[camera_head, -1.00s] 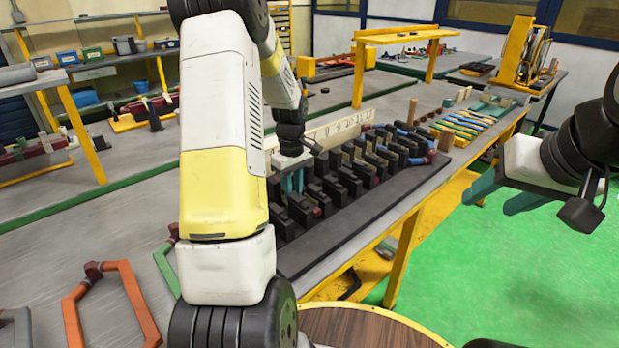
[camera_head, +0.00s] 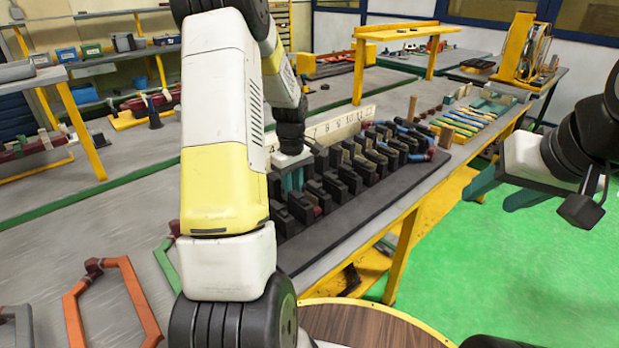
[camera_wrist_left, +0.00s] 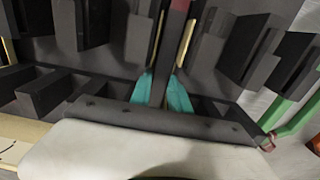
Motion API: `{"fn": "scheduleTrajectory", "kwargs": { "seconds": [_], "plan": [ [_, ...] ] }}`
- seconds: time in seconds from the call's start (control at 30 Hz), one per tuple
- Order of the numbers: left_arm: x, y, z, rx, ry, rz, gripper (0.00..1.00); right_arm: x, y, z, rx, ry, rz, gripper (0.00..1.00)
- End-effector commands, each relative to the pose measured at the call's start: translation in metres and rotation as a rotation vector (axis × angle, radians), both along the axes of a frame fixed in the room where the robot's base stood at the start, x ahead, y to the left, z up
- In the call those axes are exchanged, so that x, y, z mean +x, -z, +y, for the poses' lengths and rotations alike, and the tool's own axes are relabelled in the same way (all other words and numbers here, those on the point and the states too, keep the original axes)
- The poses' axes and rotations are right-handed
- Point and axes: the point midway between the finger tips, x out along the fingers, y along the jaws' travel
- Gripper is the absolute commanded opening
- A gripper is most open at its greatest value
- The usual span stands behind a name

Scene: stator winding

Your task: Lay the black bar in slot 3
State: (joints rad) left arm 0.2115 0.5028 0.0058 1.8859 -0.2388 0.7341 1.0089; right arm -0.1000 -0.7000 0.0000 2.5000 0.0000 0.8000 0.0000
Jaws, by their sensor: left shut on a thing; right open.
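The slotted fixture is a dark base with rows of black blocks (camera_head: 335,187), standing on the bench before a pale board (camera_head: 345,124) with printed numbers. My left gripper (camera_head: 292,181) points down among the blocks near the fixture's left part. In the left wrist view its teal fingers (camera_wrist_left: 168,94) are closed on a dark bar (camera_wrist_left: 163,78). The bar runs between the blocks, and a red part shows at its upper end. My left arm hides the fixture's near-left end, and I cannot read the slot number. My right gripper (camera_head: 503,190) is open and empty over the green floor.
Blue and red pieces (camera_head: 420,140) lie at the fixture's far end. Several coloured tools (camera_head: 463,122) lie on the bench beyond. Orange frames (camera_head: 135,290) lie at the near left. A round wooden top (camera_head: 365,325) shows at the bottom.

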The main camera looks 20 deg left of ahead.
Motion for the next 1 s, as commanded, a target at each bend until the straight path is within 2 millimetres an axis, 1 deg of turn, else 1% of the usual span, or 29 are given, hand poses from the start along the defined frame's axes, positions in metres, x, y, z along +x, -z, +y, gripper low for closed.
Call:
{"fn": "scheduleTrajectory", "kwargs": {
  "seconds": [0.17,0.2,0.27,0.3,0.33,1.0],
  "plan": [
    [0.0001,0.0022,-0.0002,0.0,0.0,0.0,0.0,0.0,0.0,0.0,0.0,0.0,0.0,0.52],
    [0.0002,0.0023,-0.0002,-0.001,0.0,-0.001,0.26,0.0,0.0,0.0,0.0,0.0,0.0,0.52],
    [0.0001,0.0022,-0.0002,-0.001,0.0,-0.001,0.38,0.0,0.0,0.0,0.0,0.0,0.0,0.52],
    [0.0001,0.0022,-0.0002,0.0,0.0,0.0,0.46,0.0,0.0,0.0,0.0,0.0,0.0,0.52],
    [0.0001,0.0022,-0.0002,0.0,0.0,0.0,0.48,0.0,0.0,0.0,0.0,0.0,0.0,0.52],
    [0.0,0.0014,0.0,0.0,0.0,0.0,0.48,0.0,0.0,0.0,0.0,0.0,0.0,0.52]
  ]
}}
